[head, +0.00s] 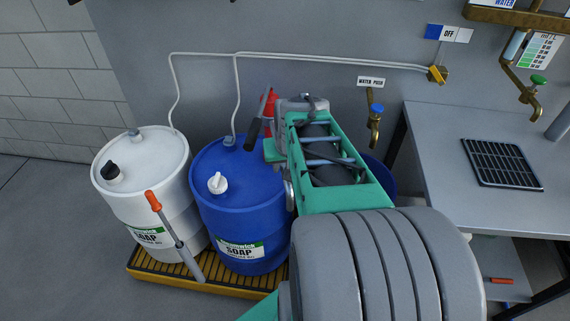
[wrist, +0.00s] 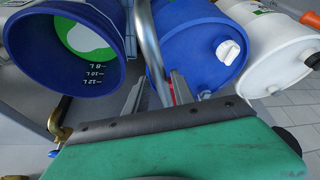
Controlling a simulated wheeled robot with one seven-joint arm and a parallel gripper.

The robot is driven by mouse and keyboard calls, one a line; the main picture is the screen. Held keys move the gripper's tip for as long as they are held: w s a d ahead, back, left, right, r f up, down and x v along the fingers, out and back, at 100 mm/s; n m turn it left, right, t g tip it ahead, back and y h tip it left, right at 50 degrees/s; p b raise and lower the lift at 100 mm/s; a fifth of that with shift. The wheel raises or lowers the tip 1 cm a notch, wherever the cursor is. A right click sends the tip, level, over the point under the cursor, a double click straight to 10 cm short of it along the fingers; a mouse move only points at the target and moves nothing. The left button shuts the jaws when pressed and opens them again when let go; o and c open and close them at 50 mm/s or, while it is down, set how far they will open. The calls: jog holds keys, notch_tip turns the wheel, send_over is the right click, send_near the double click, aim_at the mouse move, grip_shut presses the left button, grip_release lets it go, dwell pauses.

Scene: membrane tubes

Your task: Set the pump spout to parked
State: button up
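The pump shows in the head view as a red body (head: 269,104) behind the blue soap drum (head: 235,195), partly hidden by my arm. A dark handle-like piece (head: 254,135) shows beside it. In the wrist view a bent silver pipe (wrist: 150,50), which looks like the pump spout, runs between the blue bucket (wrist: 65,45) and the blue drum (wrist: 195,40). My gripper (wrist: 157,92) is open, one grey finger on each side of the pipe's lower part. Whether either finger touches it I cannot tell. In the head view my arm hides the fingers and spout.
A white soap drum (head: 143,185) stands left of the blue one on a yellow slatted pallet (head: 160,273). An orange-handled tool (head: 172,235) leans in front. A blue-handled tap (head: 375,125) is on the wall. A grey bench (head: 440,150) stands at right.

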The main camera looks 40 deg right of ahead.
jog(key=shift+o, duration=0.9)
jog(key=v, duration=0.7)
jog(key=shift+s+r, duration=0.15)
jog(key=shift+r, duration=0.25)
